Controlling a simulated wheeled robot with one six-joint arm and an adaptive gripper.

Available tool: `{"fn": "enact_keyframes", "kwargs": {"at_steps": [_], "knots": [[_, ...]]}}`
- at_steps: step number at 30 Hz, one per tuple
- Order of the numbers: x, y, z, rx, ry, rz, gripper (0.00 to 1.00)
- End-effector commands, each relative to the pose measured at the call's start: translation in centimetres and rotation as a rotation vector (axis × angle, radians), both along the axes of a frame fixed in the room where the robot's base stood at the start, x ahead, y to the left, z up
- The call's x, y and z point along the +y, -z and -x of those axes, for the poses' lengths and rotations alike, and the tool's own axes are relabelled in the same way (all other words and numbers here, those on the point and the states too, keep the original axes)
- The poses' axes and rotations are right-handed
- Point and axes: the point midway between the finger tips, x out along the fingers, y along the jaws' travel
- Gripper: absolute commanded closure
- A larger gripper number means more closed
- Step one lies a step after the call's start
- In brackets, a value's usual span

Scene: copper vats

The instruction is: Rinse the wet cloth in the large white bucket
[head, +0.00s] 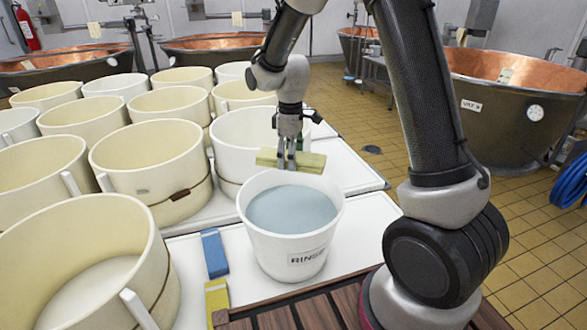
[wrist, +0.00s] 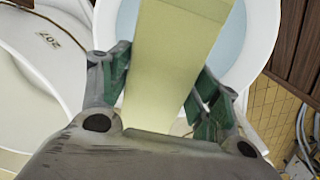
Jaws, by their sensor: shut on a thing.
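The white bucket (head: 262,245) marked with a word that reads like RINSE stands upright on the white table and holds blue-grey water (head: 292,212). My gripper (head: 287,158) is shut on a pale yellow folded cloth (head: 312,163). The cloth is level, above the far side of the bucket's rim, and looks clear of the water. In the wrist view the cloth (wrist: 172,60) lies between the green-padded fingers, with the bucket's rim (wrist: 262,45) and water behind it. Whether the cloth is wet cannot be told.
A blue block-like cloth (head: 214,253) and a yellow one (head: 216,298) lie left of the bucket. Several cream tubs (head: 150,165) crowd the left side. A white tub (head: 232,150) stands just behind the bucket.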

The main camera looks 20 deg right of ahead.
Motion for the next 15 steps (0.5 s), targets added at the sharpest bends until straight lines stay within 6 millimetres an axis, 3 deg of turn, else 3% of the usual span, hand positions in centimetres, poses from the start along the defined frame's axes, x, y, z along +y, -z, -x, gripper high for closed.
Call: {"fn": "enact_keyframes", "kwargs": {"at_steps": [3, 6, 15], "knots": [[1.0, 1.3, 2.0, 0.001, -0.264, 0.0, 0.68], [1.5, 1.9, 3.0, 0.0, -0.414, 0.001, 0.68], [1.7, 3.6, 3.6, 0.002, -0.506, 0.001, 0.68]]}}
